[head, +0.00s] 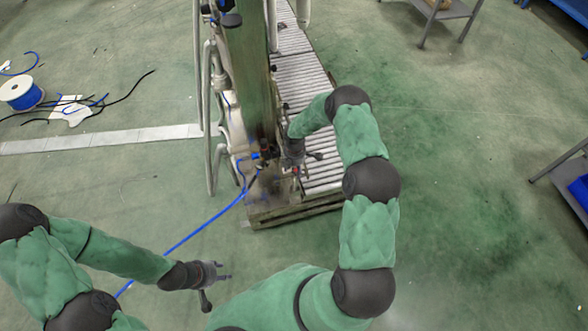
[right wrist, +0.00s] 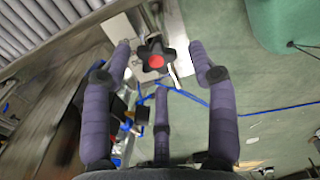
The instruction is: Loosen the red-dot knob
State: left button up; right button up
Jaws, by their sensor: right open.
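The red-dot knob (right wrist: 155,60) is a black, star-shaped knob with a red disc at its centre. In the right wrist view it lies between the tips of my right gripper (right wrist: 160,57), whose purple fingers are spread open on both sides with a third finger below; I see no contact. In the head view my right gripper (head: 302,164) is at the post beside the roller conveyor, and the knob is mostly hidden there. My left gripper (head: 216,282) is at the lower left, fingers apart and empty, away from the post.
The upright post (head: 250,85) stands on a base beside the roller conveyor (head: 300,75). A blue hose (head: 200,228) runs over the floor from the post. A cable spool (head: 22,94) and loose cables lie at the left. The floor at right is mostly clear.

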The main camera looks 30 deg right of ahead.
aim_at(294, 171)
notch_tip(294, 171, up, 11)
dwell(0.4)
jog(key=shift+a, duration=0.1)
